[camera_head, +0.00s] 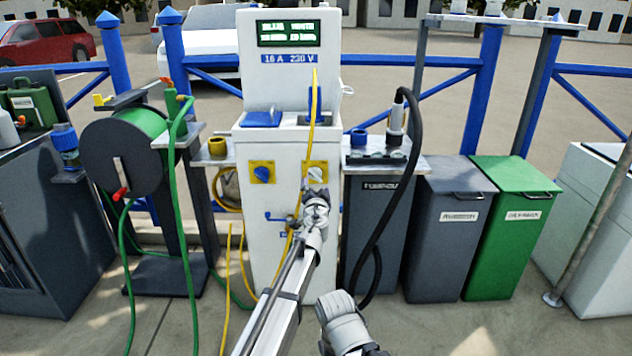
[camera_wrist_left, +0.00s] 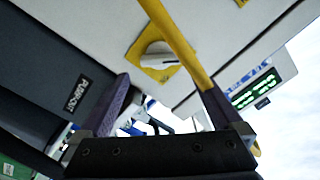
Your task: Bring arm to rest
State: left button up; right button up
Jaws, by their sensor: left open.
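My left gripper (camera_head: 316,203) is in front of the white power pedestal (camera_head: 266,215), just below its right yellow plate with a white knob (camera_head: 316,172). In the left wrist view, the gripper's two fingers (camera_wrist_left: 165,105) stand apart, so it is open. The white knob on its yellow plate (camera_wrist_left: 155,62) shows beyond the fingers. A yellow cable (camera_wrist_left: 178,35) runs down past the plate and overlaps the right-hand finger; I cannot tell whether they touch. In the head view this cable (camera_head: 313,105) hangs down the pedestal front.
A hose reel (camera_head: 125,150) with green hose stands left. A dark labelled cabinet (camera_head: 373,235) with a black hose stands right of the pedestal, then a grey bin (camera_head: 450,235) and a green bin (camera_head: 512,230). Yellow and green lines trail onto the paving. Blue railing runs behind.

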pick_arm(q)
jog(key=s, duration=0.3)
jog(key=shift+s, duration=0.2)
jog(key=s+a+f+n+g+y, duration=0.3)
jog(key=s+a+f+n+g, duration=0.15)
jog(key=s+a, duration=0.4)
jog(key=s+a+f+n+g+y, duration=0.35)
jog(key=s+a+f, duration=0.2)
jog(key=a, duration=0.55)
jog(key=s+d+f+g+h, duration=0.1)
jog(key=s+f+g+h, duration=0.4)
jog(key=s, duration=0.7)
jog(key=s+d+f+g+h, duration=0.1)
jog(key=s+f+g, duration=0.3)
jog(key=s+f, duration=0.5)
jog(key=s+d+r+m+g+p, duration=0.1)
jog(key=s+d+r+m+p, duration=0.3)
jog(key=s+d, duration=0.55)
notch_tip(320, 180, up, 39)
jog(key=d+n+p, duration=0.1)
jog(key=d+p, duration=0.1)
jog(key=p, duration=3.4)
jog(key=shift+w+y+p, duration=0.35)
jog(key=shift+w, duration=0.1)
